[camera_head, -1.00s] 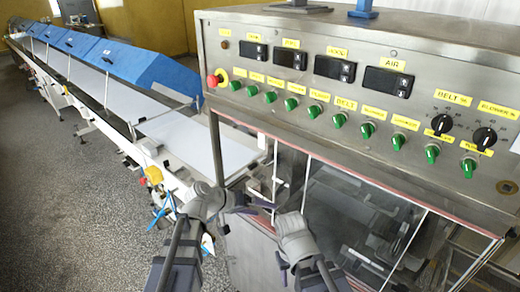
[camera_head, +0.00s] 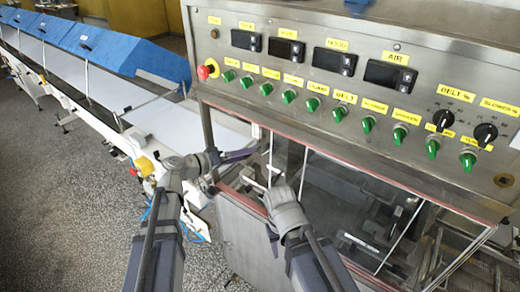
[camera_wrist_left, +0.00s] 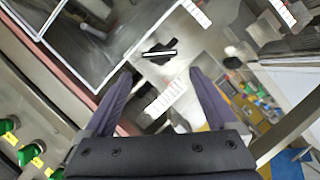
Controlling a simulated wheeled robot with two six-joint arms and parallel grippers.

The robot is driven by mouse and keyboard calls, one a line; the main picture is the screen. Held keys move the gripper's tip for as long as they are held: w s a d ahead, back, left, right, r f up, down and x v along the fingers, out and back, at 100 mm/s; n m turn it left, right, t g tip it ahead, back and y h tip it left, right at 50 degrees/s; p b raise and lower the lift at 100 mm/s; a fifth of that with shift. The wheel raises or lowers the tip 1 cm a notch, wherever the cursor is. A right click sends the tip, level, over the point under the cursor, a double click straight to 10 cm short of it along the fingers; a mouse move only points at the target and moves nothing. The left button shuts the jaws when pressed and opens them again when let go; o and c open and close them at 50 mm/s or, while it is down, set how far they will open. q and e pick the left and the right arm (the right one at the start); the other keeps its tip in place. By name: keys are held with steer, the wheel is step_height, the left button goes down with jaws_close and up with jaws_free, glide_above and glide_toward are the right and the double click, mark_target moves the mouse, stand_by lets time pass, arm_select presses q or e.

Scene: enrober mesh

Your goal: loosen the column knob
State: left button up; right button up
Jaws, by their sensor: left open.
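In the left wrist view a dark knob-like part (camera_wrist_left: 158,52) with a bright bar across it shows just beyond my left fingertips, roughly between them. It looks like the column knob, though its shape is not clear. I cannot make it out in the head view. My left gripper (camera_head: 243,158) reaches in beside the machine's lower front, below the control panel. In the left wrist view its two purple fingers (camera_wrist_left: 160,72) are apart with nothing held between them. My right arm's wrist (camera_head: 287,212) is in front of the machine's window; its fingers are not clearly visible.
The steel control panel (camera_head: 300,120) with green switches and a red button (camera_head: 205,71) overhangs above my grippers. Glazed doors (camera_head: 350,190) are to the right. A white conveyor belt (camera_head: 195,130) with blue covers (camera_head: 115,50) runs to the far left. Open floor (camera_head: 60,200) lies at left.

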mark_target(266, 151)
arm_select(q)
steer(key=shift+b+x, duration=0.95)
steer(key=shift+x, duration=3)
steer(key=shift+c, duration=0.2)
steer(key=c, duration=1.1)
